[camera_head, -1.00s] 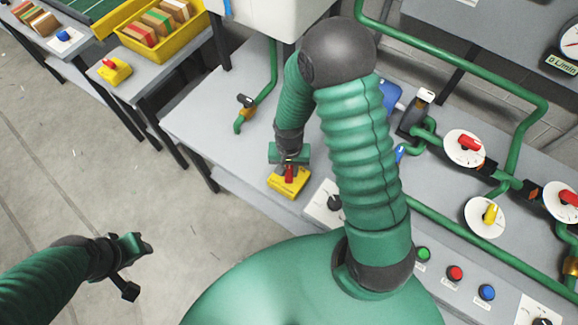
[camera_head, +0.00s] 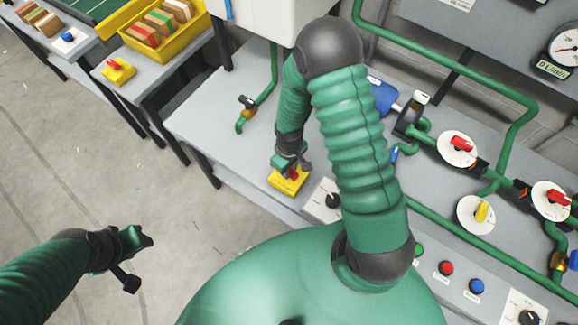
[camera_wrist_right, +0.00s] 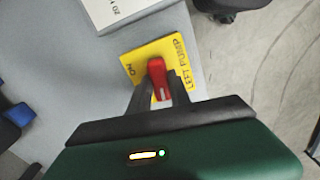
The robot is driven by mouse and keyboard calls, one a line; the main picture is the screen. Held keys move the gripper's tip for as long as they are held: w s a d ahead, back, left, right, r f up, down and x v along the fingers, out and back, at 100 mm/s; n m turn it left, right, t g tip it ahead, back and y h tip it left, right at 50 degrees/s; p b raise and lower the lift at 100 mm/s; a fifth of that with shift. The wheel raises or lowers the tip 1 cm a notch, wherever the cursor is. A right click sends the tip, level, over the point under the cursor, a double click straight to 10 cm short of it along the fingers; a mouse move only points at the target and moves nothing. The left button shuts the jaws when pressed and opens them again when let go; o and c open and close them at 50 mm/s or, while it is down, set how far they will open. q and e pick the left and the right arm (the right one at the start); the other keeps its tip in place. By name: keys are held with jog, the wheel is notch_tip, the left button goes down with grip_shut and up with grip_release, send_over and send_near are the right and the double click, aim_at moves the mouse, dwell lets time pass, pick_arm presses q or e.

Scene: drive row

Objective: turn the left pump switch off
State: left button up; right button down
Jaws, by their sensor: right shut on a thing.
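The left pump switch is a yellow box (camera_head: 288,182) with a red lever (camera_head: 293,174), near the front edge of the grey bench. In the right wrist view the box (camera_wrist_right: 150,53) reads "LEFT PUMP" and "ON", and the red lever (camera_wrist_right: 157,72) stands between my fingers. My right gripper (camera_wrist_right: 161,88) is shut on the red lever. In the head view this gripper (camera_head: 291,170) is tilted over the box and hides part of it. My left gripper (camera_head: 138,240) hangs over the floor at lower left, away from the bench; its finger gap is unclear.
A black knob on a white plate (camera_head: 325,201) sits just right of the switch. A green pipe with a valve (camera_head: 246,110) stands behind it. Another yellow switch box (camera_head: 119,72) is on the left table. Valves with white discs (camera_head: 460,147) are at right.

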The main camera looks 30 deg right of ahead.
jog(key=shift+w+r+n, duration=0.1)
jog(key=shift+w+n, duration=0.05)
jog(key=shift+n, duration=0.55)
jog(key=shift+p, duration=0.3)
jog(key=c, duration=1.2)
grip_release()
notch_tip(320, 180, up, 17)
jog(key=p, duration=0.1)
jog(key=shift+f+p, duration=0.2)
jog(key=shift+p, duration=0.2)
